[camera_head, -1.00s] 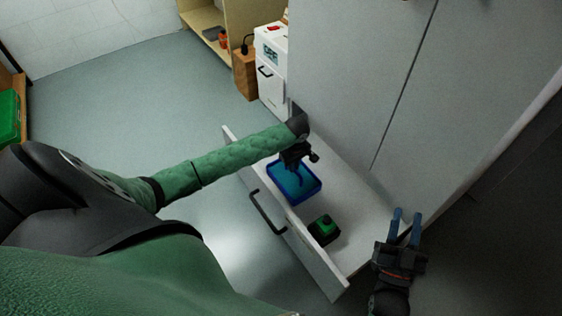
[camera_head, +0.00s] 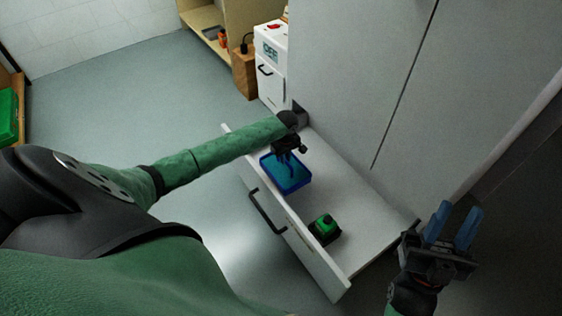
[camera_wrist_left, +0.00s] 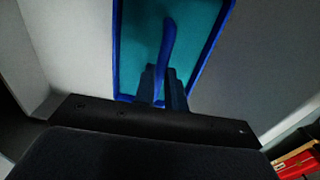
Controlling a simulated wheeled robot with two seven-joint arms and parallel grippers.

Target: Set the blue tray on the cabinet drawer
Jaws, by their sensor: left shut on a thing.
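The blue tray (camera_head: 303,184) has a teal inside and is in or just over the open white cabinet drawer (camera_head: 355,195), at its far left part. I cannot tell whether it touches the drawer floor. My left gripper (camera_head: 287,158) comes down over the tray. In the left wrist view its fingers (camera_wrist_left: 163,92) are shut on a blue handle strip of the tray (camera_wrist_left: 230,12). My right gripper (camera_head: 455,225) is open and empty, to the right of the drawer's right end.
A green and black object (camera_head: 325,229) stands in the drawer, nearer than the tray. The drawer front has a black handle (camera_head: 266,213). The tall cabinet face (camera_head: 350,80) rises behind. A small white cabinet (camera_head: 270,70) stands at the back.

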